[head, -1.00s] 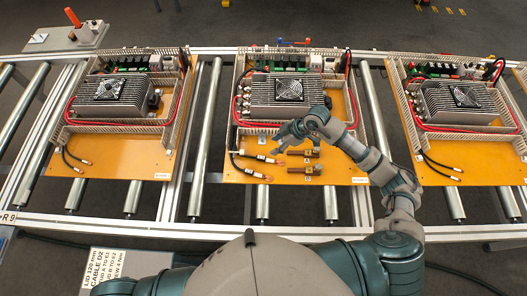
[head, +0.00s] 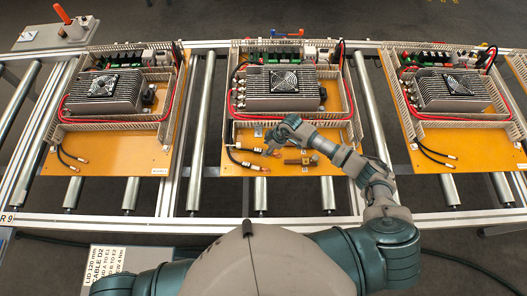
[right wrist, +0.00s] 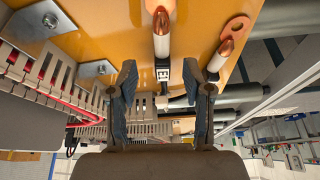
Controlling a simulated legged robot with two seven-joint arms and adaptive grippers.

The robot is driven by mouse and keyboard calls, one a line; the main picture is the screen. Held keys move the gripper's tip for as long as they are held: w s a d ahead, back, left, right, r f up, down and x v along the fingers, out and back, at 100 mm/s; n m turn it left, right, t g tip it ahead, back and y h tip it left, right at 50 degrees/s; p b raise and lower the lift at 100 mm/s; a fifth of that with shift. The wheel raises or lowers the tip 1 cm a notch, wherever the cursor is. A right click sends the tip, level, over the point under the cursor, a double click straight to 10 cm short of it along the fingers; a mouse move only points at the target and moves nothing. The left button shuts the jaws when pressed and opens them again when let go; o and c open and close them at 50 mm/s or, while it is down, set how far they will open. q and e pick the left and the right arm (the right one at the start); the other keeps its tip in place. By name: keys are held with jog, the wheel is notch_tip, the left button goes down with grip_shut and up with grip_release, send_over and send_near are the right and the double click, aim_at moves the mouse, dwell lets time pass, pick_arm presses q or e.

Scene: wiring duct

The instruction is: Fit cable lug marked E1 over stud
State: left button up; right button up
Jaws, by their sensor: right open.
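On the middle board (head: 235,185), two short black cables end in white sleeves and copper lugs. The upper cable end (head: 247,149) is at my right gripper (head: 271,146); the lower cable end (head: 248,164) lies below it. In the right wrist view, my right gripper (right wrist: 165,92) is open. A white sleeve (right wrist: 162,45) with a copper lug and a label starting with "E" (right wrist: 162,74) shows between its fingers, apart from both; the rest of the label is unclear. A second copper lug (right wrist: 235,28) is to the right. A brown terminal piece with a stud (head: 301,161) lies right of the cables. My left gripper is out of view.
A finned grey unit with a fan (head: 282,88) and slotted ducts (head: 231,110) stand behind the cables. In the right wrist view, bolted metal plates (right wrist: 97,69) are left of the fingers. Similar boards stand left (head: 110,166) and right (head: 480,160) on the roller conveyor.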

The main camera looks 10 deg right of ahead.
aim_at(263, 151)
jog(key=x, duration=0.3)
jog(key=shift+a, duration=0.35)
jog(key=shift+d, duration=0.2)
grip_shut()
jog(key=shift+d, duration=0.1)
jog(key=shift+r, duration=0.3)
jog(key=r, duration=0.3)
jog(key=shift+s+a, duration=0.1)
jog(key=shift+a, duration=0.1)
jog(key=s+a, duration=0.1)
jog(key=s, duration=0.4)
jog(key=s+a, duration=0.1)
jog(key=s, duration=0.4)
jog(key=s+a+r, duration=0.1)
jog(key=s, duration=0.4)
jog(key=shift+s+a+r, duration=0.15)
jog(key=shift+s+a, duration=0.05)
jog(key=shift+a, duration=0.2)
